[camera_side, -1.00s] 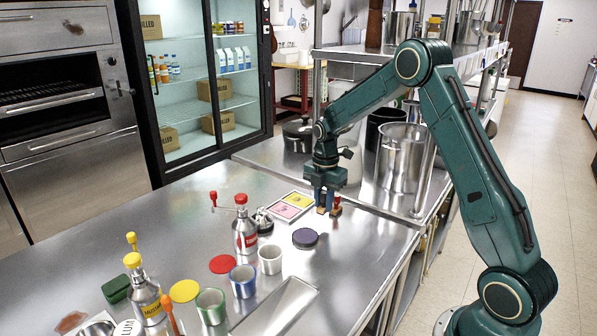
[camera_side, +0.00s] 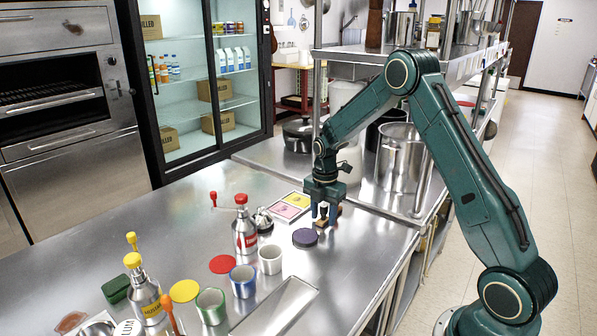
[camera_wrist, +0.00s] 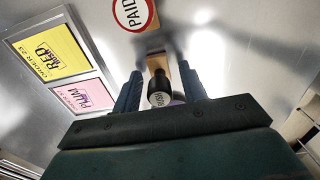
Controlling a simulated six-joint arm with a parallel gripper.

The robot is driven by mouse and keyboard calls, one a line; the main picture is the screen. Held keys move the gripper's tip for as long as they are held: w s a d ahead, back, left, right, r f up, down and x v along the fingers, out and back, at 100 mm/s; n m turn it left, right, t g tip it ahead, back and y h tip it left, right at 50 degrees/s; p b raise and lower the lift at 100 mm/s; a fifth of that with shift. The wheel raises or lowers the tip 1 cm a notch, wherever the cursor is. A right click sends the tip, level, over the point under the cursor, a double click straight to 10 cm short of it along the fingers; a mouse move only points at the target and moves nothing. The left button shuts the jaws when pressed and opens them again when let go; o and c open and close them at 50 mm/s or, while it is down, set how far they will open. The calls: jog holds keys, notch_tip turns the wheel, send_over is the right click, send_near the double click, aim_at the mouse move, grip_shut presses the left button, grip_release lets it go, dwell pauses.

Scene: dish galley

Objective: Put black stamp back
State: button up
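The black stamp (camera_wrist: 160,90) has a dark round top with pale lettering that is too small to read. In the wrist view it stands between the two blue fingers of my gripper (camera_wrist: 161,92), with a gap on each side. In the side view my gripper (camera_side: 325,212) is low over the counter, its fingers pointing down around the stamp, which is partly hidden. A wooden piece (camera_wrist: 186,75) lies beside and beyond the stamp. A wooden block with a round red-and-white PAID face (camera_wrist: 133,14) is just past it.
A tray with a yellow card (camera_side: 299,200) and a pink card (camera_side: 287,211) lies left of my gripper. A dark purple round pad (camera_side: 305,238) is close by in front. Red-capped bottle (camera_side: 244,228), cups (camera_side: 270,260) and coloured discs (camera_side: 222,264) stand farther left.

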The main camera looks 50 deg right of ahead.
aim_at(323, 205)
jog(key=shift+r, duration=0.15)
notch_tip(323, 205, up, 11)
jog(key=shift+f, duration=0.1)
jog(key=shift+r, duration=0.65)
dwell(0.7)
